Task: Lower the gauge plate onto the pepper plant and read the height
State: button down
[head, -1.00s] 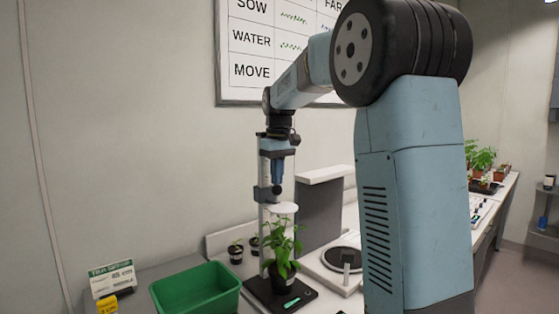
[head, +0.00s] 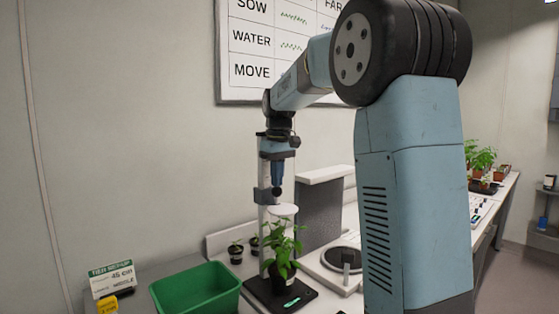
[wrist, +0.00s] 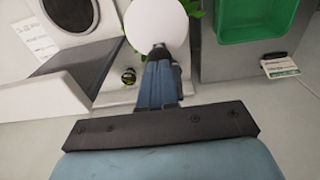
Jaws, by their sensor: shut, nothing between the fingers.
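The gauge plate (head: 283,211) is a white disc beside the pale upright post (head: 264,165) of the height gauge. The pepper plant (head: 284,243) stands in a dark pot on the gauge's black base (head: 262,290). Its top leaves are right at the plate's underside; I cannot tell if they touch. My gripper (head: 277,191) points down, shut and empty, just above the plate and beside the dark slider (head: 263,196) on the post. In the wrist view, the gripper's tips (wrist: 159,47) overlap the edge of the white plate (wrist: 157,20), which hides most of the plant. A small greenish readout on the base is unreadable.
A green bin (head: 197,290) stands left of the gauge. Two small potted seedlings (head: 236,253) are behind it. A grey block with a white top (head: 323,177) and a round dark scale pan (head: 344,260) stand to the right. A label card (head: 112,280) is at far left.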

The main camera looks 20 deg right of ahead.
dwell(0.3)
jog(key=shift+r, duration=3.45)
jog(key=s+f+m+t, duration=0.2)
jog(key=s+f+t, duration=0.1)
jog(key=s, duration=1.4)
jog(key=s+f+m+t, duration=0.2)
jog(key=s+f, duration=0.8)
jog(key=s, duration=0.5)
jog(key=shift+a+f, duration=0.15)
jog(key=shift+f, duration=0.1)
jog(key=c, duration=1.9)
grip_release()
